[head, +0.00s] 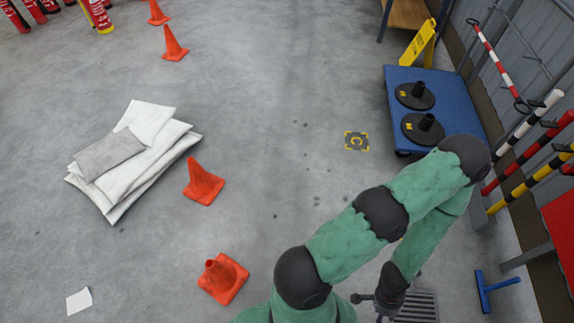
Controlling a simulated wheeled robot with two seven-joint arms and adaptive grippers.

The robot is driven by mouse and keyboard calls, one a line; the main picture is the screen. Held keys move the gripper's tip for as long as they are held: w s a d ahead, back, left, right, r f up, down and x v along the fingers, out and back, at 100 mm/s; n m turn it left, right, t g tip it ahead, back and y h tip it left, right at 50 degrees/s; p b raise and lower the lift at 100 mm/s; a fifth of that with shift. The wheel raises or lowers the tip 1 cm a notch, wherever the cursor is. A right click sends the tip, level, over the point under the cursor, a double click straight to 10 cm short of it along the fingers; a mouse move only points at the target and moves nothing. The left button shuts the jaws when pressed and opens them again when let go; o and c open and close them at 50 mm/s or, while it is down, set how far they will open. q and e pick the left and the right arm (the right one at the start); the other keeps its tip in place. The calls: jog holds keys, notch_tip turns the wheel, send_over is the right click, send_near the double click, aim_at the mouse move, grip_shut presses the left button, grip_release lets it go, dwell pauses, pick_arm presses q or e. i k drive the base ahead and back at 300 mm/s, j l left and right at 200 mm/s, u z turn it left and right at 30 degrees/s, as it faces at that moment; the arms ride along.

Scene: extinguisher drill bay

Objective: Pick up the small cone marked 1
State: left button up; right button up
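Several orange cones are on the floor in the head view. One cone (203,182) stands beside the pile of white sacks, and another cone (222,277) is nearer, at the bottom. Two more cones, one (174,44) and a farther one (157,13), stand at the top left. I cannot make out a number on any of them. My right arm reaches out to the right and bends back down. Its gripper (376,303) is partly visible at the bottom edge, away from the cones; its fingers are not clear. My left gripper is out of view.
White sacks (150,127) lie stacked at left. A blue platform (398,76) with two black bases stands at right, near a yellow sign (419,44). Striped poles (530,130) line the right wall. Red extinguishers (97,15) are at top left. The middle floor is clear.

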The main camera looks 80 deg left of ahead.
aim_at(203, 187)
jog(key=u, duration=3.75)
jog(key=i+l+u, duration=0.2)
jog(key=l+u, duration=0.15)
jog(key=i+l+u, duration=0.2)
jog(key=l+u, duration=0.15)
jog(key=l, duration=0.15)
jog(key=i+l+u, duration=0.1)
jog(key=l+u, duration=0.6)
jog(key=l, duration=0.25)
jog(key=i+l+u, duration=0.15)
jog(key=l+u, duration=0.15)
jog(key=i+l+u, duration=0.15)
jog(key=l+u, duration=0.15)
jog(key=i+l+u, duration=0.1)
jog(key=l+u, duration=0.2)
jog(key=l, duration=0.15)
